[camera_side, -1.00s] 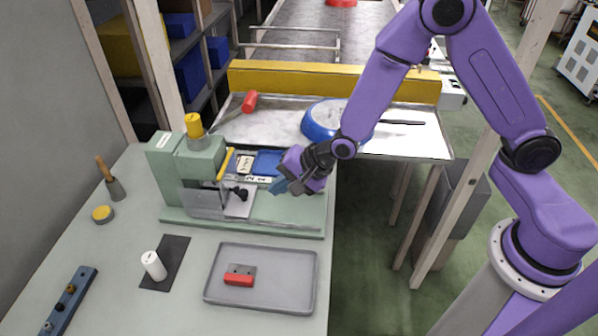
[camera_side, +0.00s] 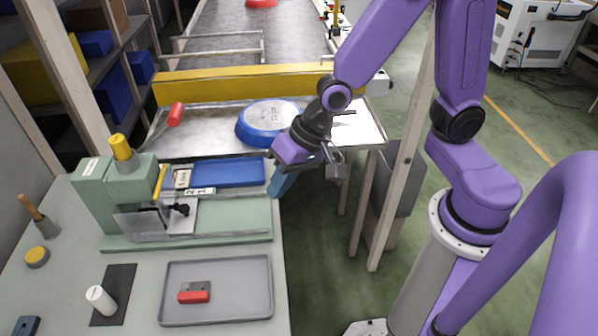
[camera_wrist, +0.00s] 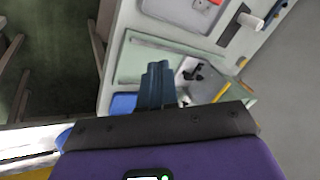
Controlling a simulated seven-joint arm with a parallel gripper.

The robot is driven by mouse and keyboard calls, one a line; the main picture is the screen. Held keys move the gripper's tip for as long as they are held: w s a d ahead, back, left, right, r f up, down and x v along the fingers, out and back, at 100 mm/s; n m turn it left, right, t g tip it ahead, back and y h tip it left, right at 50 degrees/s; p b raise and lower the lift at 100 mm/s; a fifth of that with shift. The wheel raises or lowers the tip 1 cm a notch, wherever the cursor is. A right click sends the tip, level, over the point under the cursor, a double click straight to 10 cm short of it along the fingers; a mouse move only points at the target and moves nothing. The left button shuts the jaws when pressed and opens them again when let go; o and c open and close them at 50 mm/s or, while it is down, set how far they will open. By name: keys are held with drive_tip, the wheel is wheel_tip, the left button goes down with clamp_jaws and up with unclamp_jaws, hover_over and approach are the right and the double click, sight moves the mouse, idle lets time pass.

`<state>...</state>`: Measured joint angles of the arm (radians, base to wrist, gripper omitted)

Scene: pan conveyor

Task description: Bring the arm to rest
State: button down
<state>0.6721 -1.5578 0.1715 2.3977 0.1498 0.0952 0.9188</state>
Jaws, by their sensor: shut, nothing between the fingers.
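My arm is purple, and its gripper (camera_side: 279,184) hangs just beyond the right edge of the green fixture in the side view. Its blue fingers point down, are together and hold nothing. In the wrist view the shut fingers (camera_wrist: 156,82) stand in front of the green fixture (camera_wrist: 150,58). No object shows between them. In the side view the fixture (camera_side: 240,222) stands on the bench with a blue tray (camera_side: 228,172) at its back. The gripper appears apart from both, though the exact gap is hard to tell.
Behind are a metal table (camera_side: 205,135), a blue round pan (camera_side: 250,138) and a yellow rail (camera_side: 240,83). A wooden post (camera_side: 397,150) stands right of the gripper. Green floor lies below.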

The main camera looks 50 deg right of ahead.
drive_tip(key=s+d+r+n+g+h, duration=0.1)
drive_tip(key=s+d+r+n+h, duration=0.1)
drive_tip(key=s+d+n, duration=0.4)
drive_tip(key=s+d+r+n+g+h, duration=0.2)
drive_tip(key=s+d+r+n, duration=0.1)
drive_tip(key=s+d+n, duration=0.3)
drive_tip(key=s+n, duration=0.2)
drive_tip(key=s, duration=0.1)
drive_tip(key=shift+d+r+n, duration=0.25)
drive_tip(key=shift+r+n, duration=0.05)
drive_tip(key=shift+r, duration=0.05)
